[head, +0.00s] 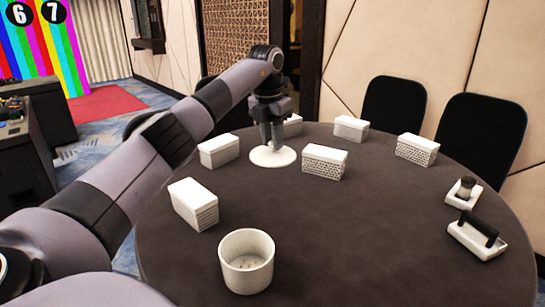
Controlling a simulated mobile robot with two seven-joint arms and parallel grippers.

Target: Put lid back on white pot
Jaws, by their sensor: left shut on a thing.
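The white pot (246,276) stands upright and open near the front edge of the round table. I see down to its inner floor, which has small dark marks. The round white lid (285,160) is farther back, beyond the pot and slightly right of it, among white boxes. My left gripper (272,144) points down from above with its fingers shut on the middle of the lid. The fingers hide the part they grip. I cannot tell whether the lid touches the table or hangs just above it. My right gripper is out of view.
Two black-handled white items (484,247) (469,197) lie at the right edge. The dark table (370,235) is clear right of the pot.

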